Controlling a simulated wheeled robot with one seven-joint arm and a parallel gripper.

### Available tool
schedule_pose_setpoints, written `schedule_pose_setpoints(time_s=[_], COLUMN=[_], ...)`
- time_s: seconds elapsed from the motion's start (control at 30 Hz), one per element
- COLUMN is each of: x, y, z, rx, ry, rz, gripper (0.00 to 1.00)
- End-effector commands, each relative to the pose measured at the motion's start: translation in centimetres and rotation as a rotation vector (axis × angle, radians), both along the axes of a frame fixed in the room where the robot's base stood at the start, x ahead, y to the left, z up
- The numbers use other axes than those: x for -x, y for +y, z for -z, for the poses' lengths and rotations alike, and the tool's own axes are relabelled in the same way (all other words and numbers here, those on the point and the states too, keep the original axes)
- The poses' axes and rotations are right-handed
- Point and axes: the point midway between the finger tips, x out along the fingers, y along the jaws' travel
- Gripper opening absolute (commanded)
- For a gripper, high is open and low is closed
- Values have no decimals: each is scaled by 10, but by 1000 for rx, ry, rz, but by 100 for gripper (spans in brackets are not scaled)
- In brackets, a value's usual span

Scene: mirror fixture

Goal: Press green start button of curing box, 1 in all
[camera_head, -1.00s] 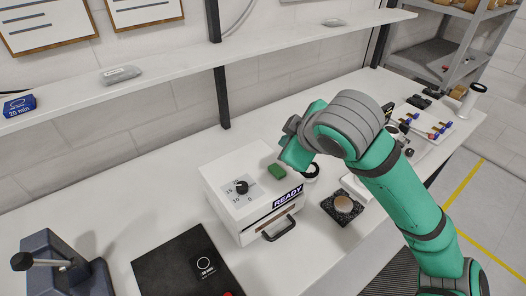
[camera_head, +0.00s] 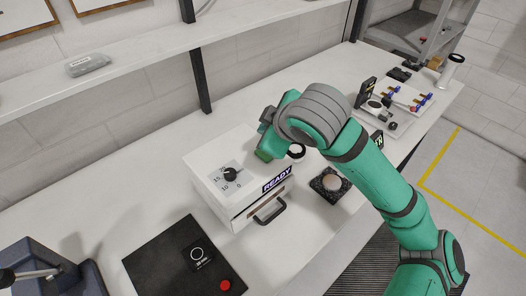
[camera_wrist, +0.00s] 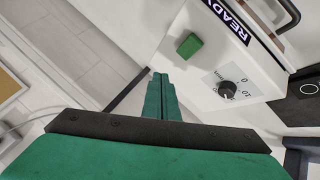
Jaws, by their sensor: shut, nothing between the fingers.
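The white curing box (camera_head: 207,183) stands on the bench with a dial (camera_head: 231,174) on its top and a READY display (camera_head: 277,180) on its front. Its green start button (camera_head: 264,156) is partly covered by my wrist in the head view. In the wrist view the button (camera_wrist: 189,45) is a plain green block on the box top (camera_wrist: 207,75). My gripper (camera_wrist: 159,75) is shut and empty. In that view its fingertips appear a little left of and below the button, with a visible space between. I cannot tell their height above the box.
A black plate (camera_head: 170,262) with a red button (camera_head: 225,285) lies left of the box. A shelf (camera_head: 130,62) runs along the wall behind. Fixtures (camera_head: 400,105) stand farther right.

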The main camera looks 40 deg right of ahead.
Motion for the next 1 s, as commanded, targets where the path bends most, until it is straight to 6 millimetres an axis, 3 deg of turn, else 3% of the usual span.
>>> schedule_pose_setpoints(time_s=[0.4,1.0], x=[-3,0], y=[4,0], z=[45,52], rx=[-3,0], ry=[-1,-1], rz=[-9,-1], gripper=[0,0])
